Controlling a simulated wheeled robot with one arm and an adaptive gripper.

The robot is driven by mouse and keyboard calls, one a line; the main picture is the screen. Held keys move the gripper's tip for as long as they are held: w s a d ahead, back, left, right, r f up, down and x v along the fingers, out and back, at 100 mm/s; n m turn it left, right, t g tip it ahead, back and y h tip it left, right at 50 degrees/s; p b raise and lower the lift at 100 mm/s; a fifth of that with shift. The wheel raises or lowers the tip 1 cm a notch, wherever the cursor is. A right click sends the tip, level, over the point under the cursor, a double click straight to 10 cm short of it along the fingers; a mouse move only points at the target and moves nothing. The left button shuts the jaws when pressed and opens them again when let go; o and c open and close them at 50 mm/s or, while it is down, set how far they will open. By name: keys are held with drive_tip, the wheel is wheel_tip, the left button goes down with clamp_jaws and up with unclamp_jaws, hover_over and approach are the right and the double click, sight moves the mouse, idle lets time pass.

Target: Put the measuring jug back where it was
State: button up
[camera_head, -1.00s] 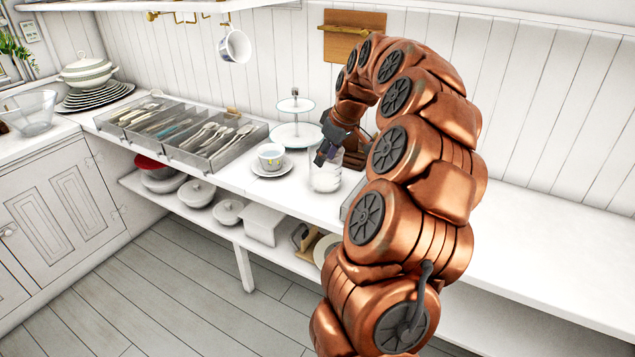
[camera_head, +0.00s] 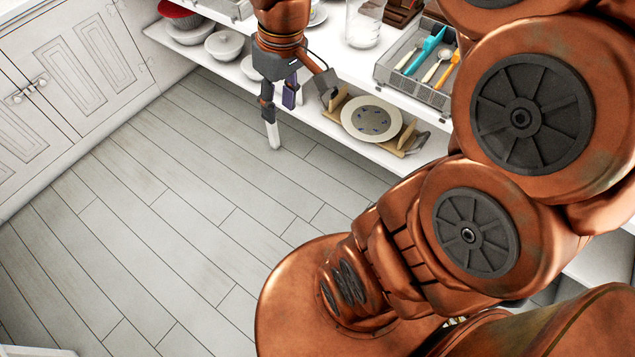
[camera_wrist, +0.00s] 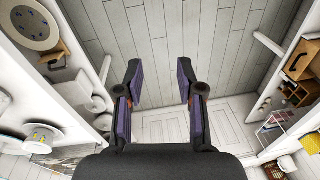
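The measuring jug (camera_head: 364,24), a clear glass vessel, stands upright on the white counter (camera_head: 338,57) near its front edge in the head view; its top is cut off by the frame. My gripper (camera_head: 279,98) hangs to the left of the jug and lower, in front of the counter and lower shelf, apart from the jug. I cannot make out the jug for sure in the wrist view.
A grey cutlery tray (camera_head: 415,75) with colourful utensils is right of the jug. The wooden floor (camera_head: 150,200) is clear.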

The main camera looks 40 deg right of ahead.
drive_tip(key=s+a+f+m+g, duration=0.1)
drive_tip(key=s+a+f, duration=0.1)
drive_tip(key=s, duration=0.6)
drive_tip(key=s+a+f+m+g+h, duration=0.1)
drive_tip(key=s+f, duration=0.2)
drive_tip(key=s, duration=0.5)
drive_tip(key=shift+a, duration=0.4)
drive_tip(key=shift+f, duration=0.1)
wheel_tip(320, 180, up, 8)
drive_tip(key=p, duration=0.8)
